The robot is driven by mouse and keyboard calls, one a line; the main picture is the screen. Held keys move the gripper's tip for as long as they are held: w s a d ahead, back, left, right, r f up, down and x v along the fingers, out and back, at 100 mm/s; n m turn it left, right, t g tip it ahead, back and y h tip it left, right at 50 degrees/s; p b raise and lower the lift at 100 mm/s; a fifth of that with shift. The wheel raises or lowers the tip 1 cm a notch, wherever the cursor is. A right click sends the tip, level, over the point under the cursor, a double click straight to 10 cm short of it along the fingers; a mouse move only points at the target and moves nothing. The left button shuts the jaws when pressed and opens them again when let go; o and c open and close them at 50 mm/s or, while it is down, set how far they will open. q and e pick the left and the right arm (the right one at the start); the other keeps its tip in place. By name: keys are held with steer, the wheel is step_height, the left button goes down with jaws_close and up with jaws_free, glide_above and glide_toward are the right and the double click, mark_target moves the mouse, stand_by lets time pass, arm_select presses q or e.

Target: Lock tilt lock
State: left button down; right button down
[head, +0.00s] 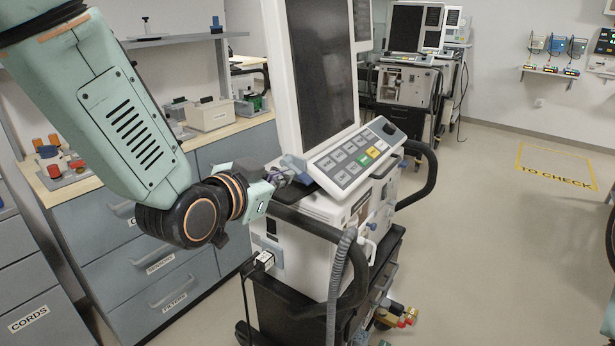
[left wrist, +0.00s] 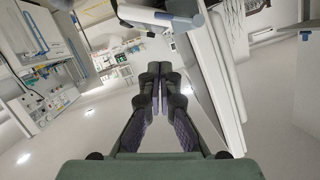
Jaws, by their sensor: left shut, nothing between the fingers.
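The ventilator has a tall screen (head: 318,70) and a tilted keypad panel (head: 355,158) on a white body (head: 335,215). A small blue-grey lever-like part (head: 294,164) sits at the screen's lower left, beside the keypad; I cannot tell for sure that it is the tilt lock. My left gripper (head: 284,178) is shut and empty, close to this part; whether they touch is unclear. My right gripper is not in view.
A drawer cabinet (head: 165,265) with a worktop of small parts stands at the left. A corrugated hose (head: 338,285) and a black handle (head: 425,175) are on the ventilator. Other ventilators (head: 405,85) stand behind.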

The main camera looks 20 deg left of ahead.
arm_select(q)
steer(key=m, duration=0.2)
glide_above(304, 183)
steer(key=s+d, duration=0.2)
steer(key=f, duration=0.3)
steer(key=a, duration=0.1)
steer(key=f+b, duration=0.1)
steer(key=shift+w+a+f+h, duration=0.25)
steer(key=shift+w+f+h, duration=0.05)
steer(key=shift+a+f, duration=0.15)
steer(key=shift+f, duration=0.15)
steer(key=shift+s+d+r, duration=0.1)
steer(key=shift+d+r, duration=0.05)
steer(key=shift+d, duration=0.05)
steer(key=shift+a+f+m+t+b, duration=0.25)
steer(key=shift+f+b, duration=0.1)
steer(key=shift+f, duration=0.2)
steer(key=shift+a+f+m+t+b, duration=0.2)
steer(key=shift+f+b, duration=0.15)
steer(key=shift+f, duration=0.2)
steer(key=shift+d, duration=0.15)
